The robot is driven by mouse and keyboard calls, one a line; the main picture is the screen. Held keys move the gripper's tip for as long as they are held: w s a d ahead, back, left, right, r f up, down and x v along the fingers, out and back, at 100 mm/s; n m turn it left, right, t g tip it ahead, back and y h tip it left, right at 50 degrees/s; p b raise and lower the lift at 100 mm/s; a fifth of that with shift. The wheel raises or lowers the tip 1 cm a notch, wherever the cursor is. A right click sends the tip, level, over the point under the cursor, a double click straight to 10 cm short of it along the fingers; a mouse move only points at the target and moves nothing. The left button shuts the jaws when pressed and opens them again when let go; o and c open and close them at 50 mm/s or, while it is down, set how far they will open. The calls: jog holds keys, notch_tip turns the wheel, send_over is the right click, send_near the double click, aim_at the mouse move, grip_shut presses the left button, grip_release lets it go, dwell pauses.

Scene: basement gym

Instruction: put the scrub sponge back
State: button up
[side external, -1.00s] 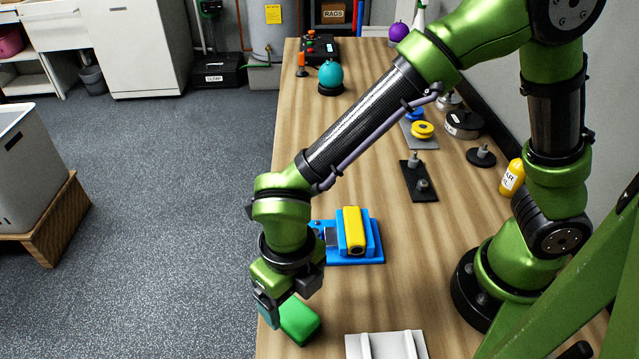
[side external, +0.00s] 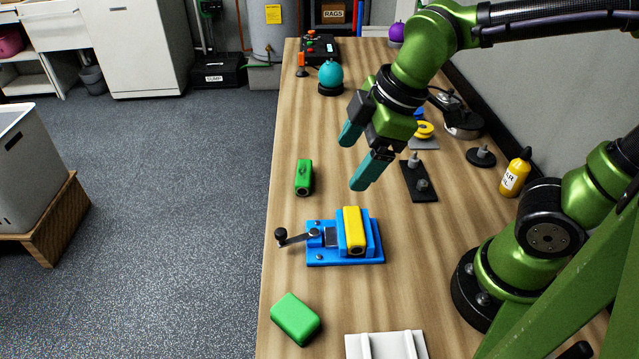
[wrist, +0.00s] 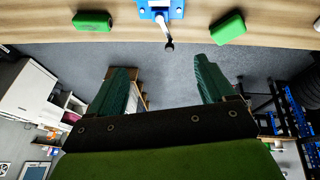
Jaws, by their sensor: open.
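A plain green block (side external: 296,318), which looks like the scrub sponge, lies flat on the wooden table near its left edge, at the front. It also shows at the upper right of the wrist view (wrist: 228,28). A smaller green piece with a raised top (side external: 304,177) lies farther back; it shows at the upper left of the wrist view (wrist: 92,20). My gripper (side external: 357,158) is open and empty, with teal fingers apart, above the table beyond the blue vise. Its fingers also show in the wrist view (wrist: 162,64), away from both green things.
The blue vise (side external: 318,254) holds a yellow block (side external: 354,230); its crank sticks out left. A white ridged tray (side external: 386,346) sits at the front edge of the picture.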

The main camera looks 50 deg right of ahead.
jog(key=s+d+r+m+t, duration=0.2)
jog(key=d+m, duration=0.5)
jog(key=m, duration=0.7)
jog(key=shift+s+d+r+m+t, duration=0.25)
jog(key=shift+s+m+t, duration=0.15)
jog(key=shift+s+t, duration=0.1)
